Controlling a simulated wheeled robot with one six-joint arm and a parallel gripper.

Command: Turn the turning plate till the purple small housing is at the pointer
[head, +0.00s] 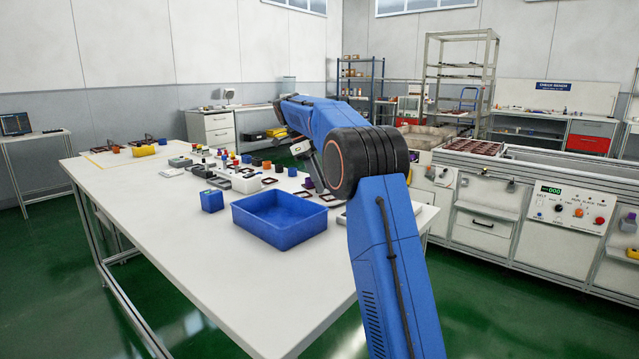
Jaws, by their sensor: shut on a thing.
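My gripper (302,150) shows only in part over the far right side of the white table, beside my elbow. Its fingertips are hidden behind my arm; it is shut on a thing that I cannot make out. A small purple piece (308,183) shows just below it, at the edge of my arm. It may be the purple small housing, but it is too small to be sure. I cannot make out the turning plate or its pointer; my elbow and upper arm cover that part of the table.
A blue open bin (280,218) and a blue box (211,200) stand on the white table (150,220). Several small coloured parts and grey blocks crowd its middle. The front of the table is clear. A conveyor bench (480,222) stands to the right.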

